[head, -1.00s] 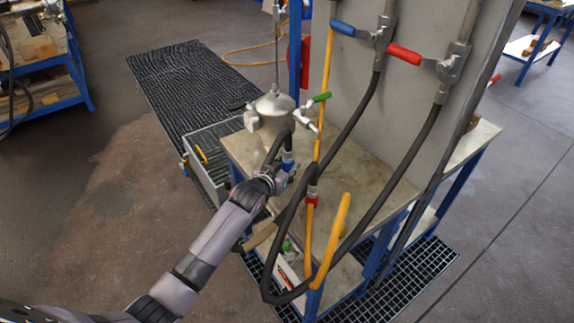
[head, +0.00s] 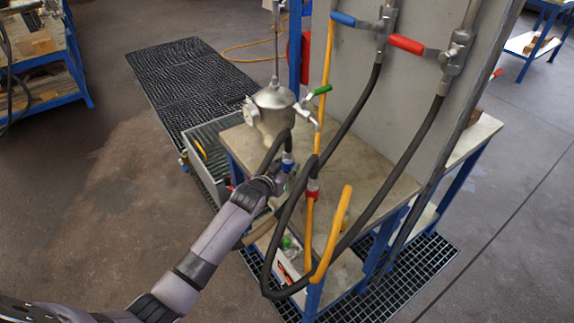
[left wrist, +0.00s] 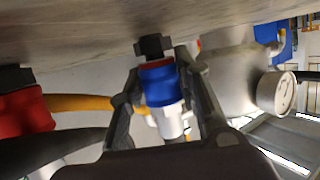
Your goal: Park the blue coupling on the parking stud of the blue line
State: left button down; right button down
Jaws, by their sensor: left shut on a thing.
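My left gripper (left wrist: 165,100) is shut on the blue coupling (left wrist: 158,84), with a finger on each side of it in the left wrist view. A silver end (left wrist: 168,122) shows below the blue body. A red band and a dark fitting (left wrist: 153,47) show at its upper end, close to a pale surface. I cannot tell whether this fitting is the parking stud or whether the coupling is seated on it. In the head view my left gripper (head: 277,181) is at the bench's near left corner, below the vessel, partly hiding the coupling. My right gripper is not in view.
A red coupling (left wrist: 20,112) is beside my gripper in the left wrist view. The metal vessel (head: 272,108) stands on the bench (head: 375,172). Blue (head: 342,19) and red (head: 406,44) valve levers are on the panel.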

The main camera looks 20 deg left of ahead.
pick_arm(q)
jog(key=shift+f, duration=0.35)
jog(key=c, duration=1.1)
grip_release()
jog(key=shift+s, duration=0.1)
jog(key=v, duration=1.2)
